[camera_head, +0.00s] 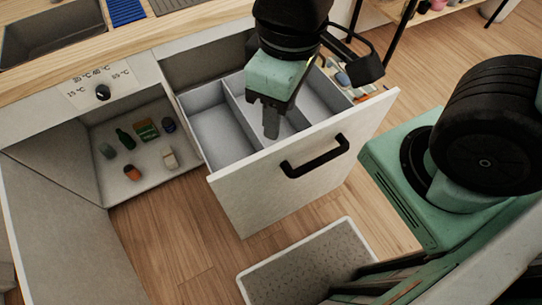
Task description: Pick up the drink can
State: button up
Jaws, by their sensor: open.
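Several small items stand on the floor of the open white compartment (105,190) at left. Among them are a small dark blue cylinder (168,125) at the back right and a grey cylinder (107,151) at the left. Either could be the drink can; they are too small to tell. An orange-and-white item (132,173) is at the front. My gripper (271,128) points down over the open drawer (245,190), to the right of that compartment. It is open, with nothing seen between its fingers, and is apart from the items.
A green bottle (125,139), a green-and-yellow box (147,130) and a beige item (170,158) stand close among the cylinders. The pulled-out drawer has a black handle (315,157). A grey mat (300,265) lies on the wooden floor. A sink (50,35) is above left.

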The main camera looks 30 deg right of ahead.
aim_at(130, 171)
jog(key=u, duration=0.8)
jog(key=i+j+u, duration=0.2)
jog(key=j+u, duration=0.25)
jog(key=i+j+u, duration=0.3)
jog(key=u, duration=0.15)
jog(key=j, duration=0.1)
